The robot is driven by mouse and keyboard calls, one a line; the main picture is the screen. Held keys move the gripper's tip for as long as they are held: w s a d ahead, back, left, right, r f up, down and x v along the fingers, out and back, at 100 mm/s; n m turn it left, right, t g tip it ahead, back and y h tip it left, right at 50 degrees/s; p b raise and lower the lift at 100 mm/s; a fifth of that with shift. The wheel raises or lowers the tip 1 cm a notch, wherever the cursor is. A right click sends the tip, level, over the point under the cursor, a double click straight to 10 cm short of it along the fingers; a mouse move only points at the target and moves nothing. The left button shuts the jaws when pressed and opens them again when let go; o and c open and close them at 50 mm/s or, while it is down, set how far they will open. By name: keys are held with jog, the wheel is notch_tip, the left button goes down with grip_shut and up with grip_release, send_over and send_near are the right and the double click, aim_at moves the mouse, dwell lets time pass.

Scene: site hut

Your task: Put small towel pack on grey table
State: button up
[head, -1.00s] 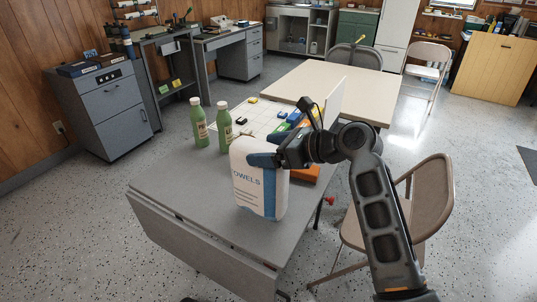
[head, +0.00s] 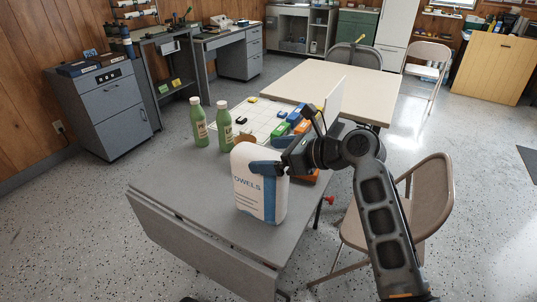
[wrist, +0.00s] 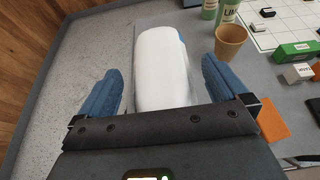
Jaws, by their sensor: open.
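The small towel pack (head: 252,186) is white with a blue side and lettering, and stands upright on the grey table (head: 178,198) near its front edge. In the wrist view the pack (wrist: 160,70) lies between the blue fingers, with a visible gap on each side. My gripper (wrist: 162,90) is open around the pack's upper part. In the head view my gripper (head: 268,168) reaches in from the right, one blue finger across the pack's face. The pack's far side is hidden in the head view.
Two green bottles (head: 224,127) stand behind the pack. A paper cup (wrist: 231,42), a gridded white board (head: 257,118) and several coloured boxes (head: 297,125) are also on the table. A cream table (head: 345,88) is behind; a folding chair (head: 432,198) stands at right.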

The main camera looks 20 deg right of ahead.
jog(key=v, duration=1.1)
jog(key=s+a+f+n+t+h, duration=0.1)
jog(key=s+a+f+n+h, duration=0.15)
jog(key=s+f+n, duration=0.45)
jog(key=s+a+f+n+h, duration=0.2)
jog(key=s+f+h, duration=0.2)
jog(key=s+f, duration=0.5)
jog(key=s+a+r+n+t, duration=0.1)
jog(key=s+r+n, duration=0.4)
jog(key=s+n, duration=0.5)
jog(key=s+a+r+n+t+h, duration=0.1)
jog(key=s+a+r+n, duration=0.1)
jog(key=s+r+n, duration=0.3)
jog(key=s+n, duration=0.4)
jog(key=s, duration=0.4)
jog(key=shift+s+r+n+t, duration=0.35)
jog(key=shift+r+n+t, duration=0.05)
jog(key=shift+a+h, duration=0.15)
jog(key=shift+h, duration=0.1)
